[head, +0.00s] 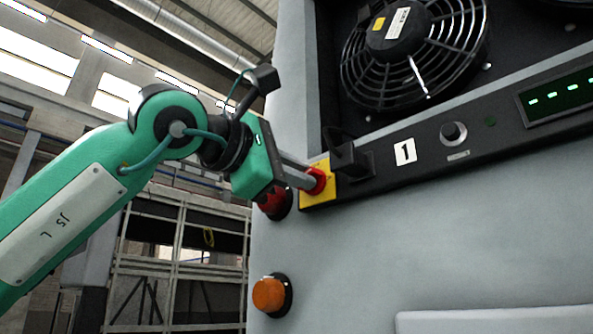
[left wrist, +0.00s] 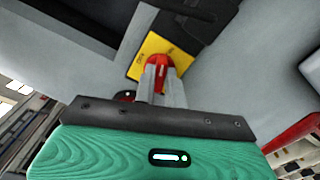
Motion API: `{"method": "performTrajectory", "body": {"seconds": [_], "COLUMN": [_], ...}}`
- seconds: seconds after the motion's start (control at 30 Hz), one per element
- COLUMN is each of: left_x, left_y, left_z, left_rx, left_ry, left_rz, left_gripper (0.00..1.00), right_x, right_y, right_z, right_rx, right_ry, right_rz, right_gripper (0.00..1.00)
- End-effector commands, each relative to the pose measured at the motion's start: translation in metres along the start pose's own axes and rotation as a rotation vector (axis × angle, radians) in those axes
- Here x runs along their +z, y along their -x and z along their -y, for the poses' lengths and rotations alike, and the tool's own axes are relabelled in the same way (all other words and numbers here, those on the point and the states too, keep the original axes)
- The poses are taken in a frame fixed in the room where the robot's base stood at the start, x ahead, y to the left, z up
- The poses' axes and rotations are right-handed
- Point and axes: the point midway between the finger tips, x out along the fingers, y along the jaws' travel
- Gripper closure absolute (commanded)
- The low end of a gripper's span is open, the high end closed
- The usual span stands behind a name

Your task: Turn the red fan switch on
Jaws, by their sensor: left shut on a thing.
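The red fan switch (head: 316,181) is a red rotary knob on a yellow plate (head: 322,170) at the left end of the dark fan panel. In the left wrist view the red knob (left wrist: 159,62) sits between the fingertips, with the yellow plate (left wrist: 162,45) around it. My left gripper (head: 308,181) comes in from the left and its fingers are shut on the knob. The fingers hide part of the knob. My right gripper is in neither view.
A red button (head: 272,203) sits just below the left gripper, and an orange one (head: 270,295) is lower down. A black handle bracket (head: 350,160) juts out right of the switch. A caged fan (head: 412,45), a small knob (head: 453,134) and a green display (head: 560,92) are farther right.

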Motion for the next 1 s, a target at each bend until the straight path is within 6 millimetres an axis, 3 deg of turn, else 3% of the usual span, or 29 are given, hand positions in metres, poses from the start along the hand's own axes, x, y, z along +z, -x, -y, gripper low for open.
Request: {"method": "performTrajectory", "body": {"seconds": [0.5, 1.0], "left_x": [0.0001, -0.0001], "left_y": [-0.0003, -0.0004], "left_z": [0.0015, 0.0026], "left_rx": [-0.001, -0.001], "left_ry": [-0.327, -0.386], "left_rz": [0.001, 0.001], "left_gripper": [1.00, 1.00], "right_x": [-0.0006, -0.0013], "right_y": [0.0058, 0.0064], "right_z": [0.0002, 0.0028], "right_rx": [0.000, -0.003], "right_ry": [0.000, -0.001], "right_rz": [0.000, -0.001], "right_gripper": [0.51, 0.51]}}
